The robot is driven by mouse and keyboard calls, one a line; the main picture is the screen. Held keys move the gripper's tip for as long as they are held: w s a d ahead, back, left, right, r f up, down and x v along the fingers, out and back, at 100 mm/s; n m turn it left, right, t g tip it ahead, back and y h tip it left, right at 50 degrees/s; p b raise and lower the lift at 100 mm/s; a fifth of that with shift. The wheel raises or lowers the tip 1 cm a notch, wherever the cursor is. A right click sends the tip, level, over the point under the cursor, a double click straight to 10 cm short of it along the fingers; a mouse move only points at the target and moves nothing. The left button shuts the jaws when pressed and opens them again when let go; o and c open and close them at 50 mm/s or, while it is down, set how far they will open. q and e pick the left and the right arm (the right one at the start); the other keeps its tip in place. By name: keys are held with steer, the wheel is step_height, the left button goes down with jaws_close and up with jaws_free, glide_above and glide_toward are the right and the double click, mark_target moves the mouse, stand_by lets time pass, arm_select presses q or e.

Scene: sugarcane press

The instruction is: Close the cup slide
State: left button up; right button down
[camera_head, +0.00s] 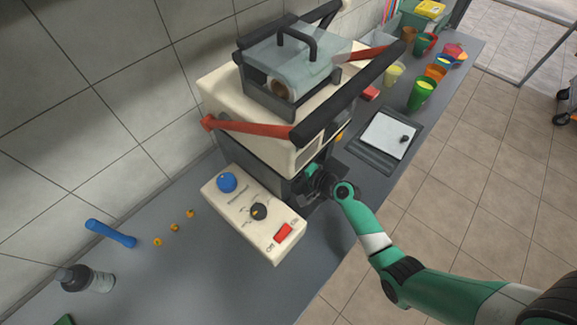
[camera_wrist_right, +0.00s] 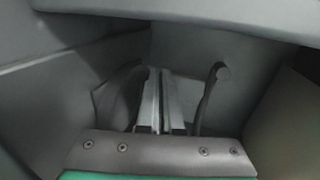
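The sugarcane press (camera_head: 262,125) stands on the counter, cream and dark grey. The cup slide is at its lower front; a dark grey part (camera_head: 352,172) there may be the slide, mostly hidden by my right arm and the press body. My right gripper (camera_head: 316,184) is in close at this lower front, partly hidden. In the right wrist view the two dark fingers (camera_wrist_right: 172,90) stand apart, with a light grey ribbed bar (camera_wrist_right: 164,103) visible between them. I cannot tell whether the fingers touch the slide. My left gripper is not in view.
The control box (camera_head: 252,214) with blue knob and red switch sits beside the press. A tray with white board (camera_head: 388,136) and several colored cups (camera_head: 421,93) lie beyond. A bottle (camera_head: 86,279) and blue cylinder (camera_head: 110,233) are at left. The counter front is bare.

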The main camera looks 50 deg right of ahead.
steer(key=shift+s+d+r, duration=0.1)
steer(key=shift+r, duration=0.05)
steer(key=p+v, duration=0.3)
steer(key=v, duration=0.8)
steer(key=shift+s, duration=0.2)
